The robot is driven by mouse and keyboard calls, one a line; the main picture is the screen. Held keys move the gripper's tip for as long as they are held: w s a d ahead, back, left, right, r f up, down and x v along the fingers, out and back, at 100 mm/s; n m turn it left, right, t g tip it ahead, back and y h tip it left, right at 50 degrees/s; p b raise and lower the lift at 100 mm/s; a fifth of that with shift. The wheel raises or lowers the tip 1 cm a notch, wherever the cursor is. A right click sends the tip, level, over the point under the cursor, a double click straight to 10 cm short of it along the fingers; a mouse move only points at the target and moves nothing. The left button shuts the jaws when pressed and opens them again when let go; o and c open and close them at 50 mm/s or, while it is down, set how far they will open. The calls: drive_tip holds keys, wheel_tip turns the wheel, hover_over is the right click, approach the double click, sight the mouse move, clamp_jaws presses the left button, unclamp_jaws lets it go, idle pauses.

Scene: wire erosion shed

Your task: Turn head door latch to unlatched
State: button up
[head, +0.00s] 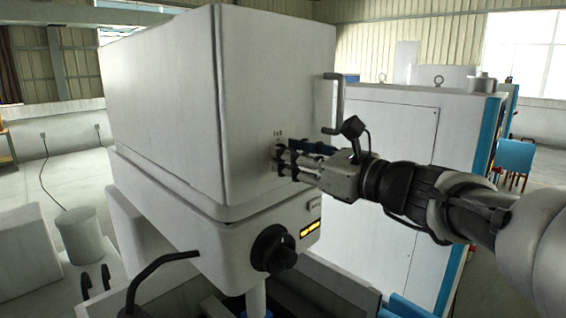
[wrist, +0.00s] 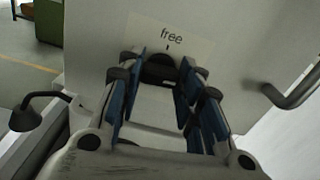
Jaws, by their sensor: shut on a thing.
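The head door latch shows in the wrist view as a dark round knob (wrist: 160,68), set in a pale plate marked "free" with a short tick mark above the knob. My gripper (wrist: 158,75) is shut on the knob, with blue-padded fingers on both sides of it. In the head view my gripper (head: 281,160) reaches in from the right and touches the front of the white machine head door (head: 278,75). The knob is hidden behind my fingers there. I cannot tell which way the knob points.
A grey bar handle (head: 335,103) stands out on the door's right edge; it also shows in the wrist view (wrist: 290,92). A white cabinet (head: 385,150) stands behind my arm.

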drive_tip(key=shift+n+b, duration=8.4)
drive_tip(key=shift+b, duration=0.1)
drive_tip(key=o, duration=1.1)
drive_tip(key=shift+c, duration=0.2)
drive_tip(key=v, duration=1.2)
